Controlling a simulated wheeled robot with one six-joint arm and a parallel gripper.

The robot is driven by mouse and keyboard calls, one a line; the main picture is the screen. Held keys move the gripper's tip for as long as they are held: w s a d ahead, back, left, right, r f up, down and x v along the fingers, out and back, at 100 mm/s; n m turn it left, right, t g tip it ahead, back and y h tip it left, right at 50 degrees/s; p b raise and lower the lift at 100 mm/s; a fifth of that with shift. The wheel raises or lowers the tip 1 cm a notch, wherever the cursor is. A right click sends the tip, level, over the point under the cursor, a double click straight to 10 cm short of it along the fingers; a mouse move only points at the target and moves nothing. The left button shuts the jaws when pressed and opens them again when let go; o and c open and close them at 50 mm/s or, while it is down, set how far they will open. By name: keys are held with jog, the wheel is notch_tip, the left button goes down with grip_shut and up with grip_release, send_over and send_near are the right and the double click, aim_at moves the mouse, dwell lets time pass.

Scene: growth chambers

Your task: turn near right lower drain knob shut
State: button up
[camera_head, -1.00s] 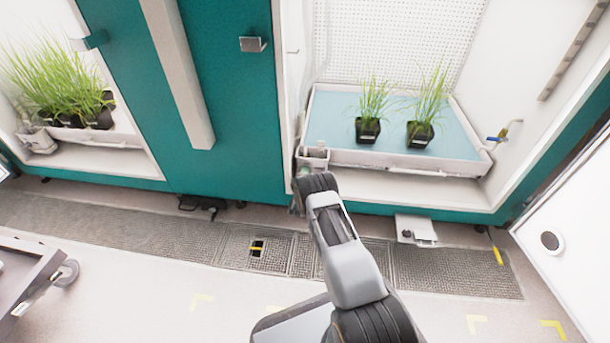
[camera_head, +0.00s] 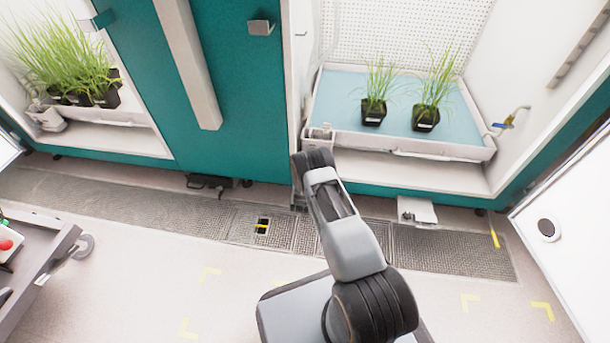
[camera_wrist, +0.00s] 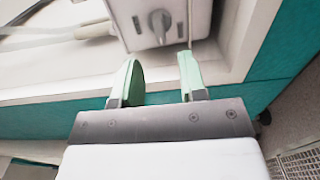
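A grey drain knob (camera_wrist: 160,22) sits on the face of a pale box (camera_wrist: 128,12) at the top of the wrist view. My gripper (camera_wrist: 161,62) is open and empty, its two green pads apart just short of the knob and not touching it. In the head view my arm reaches to the front left corner of the right chamber's tray (camera_head: 400,147), by a small pale fitting (camera_head: 319,134). My fingers and the knob cannot be made out there. The knob's exact setting is hard to tell.
Two potted grass plants (camera_head: 374,112) stand on the blue tray floor. A pale hose (camera_wrist: 45,38) lies left of the box. A blue-handled valve (camera_head: 503,124) is on the right wall. A cart (camera_head: 40,255) stands at lower left; open floor lies in front.

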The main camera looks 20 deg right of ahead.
jog(key=p+v, duration=0.1)
jog(key=v, duration=0.5)
jog(key=shift+s+a+p, duration=0.2)
jog(key=shift+s+p, duration=0.05)
jog(key=shift+p, duration=0.15)
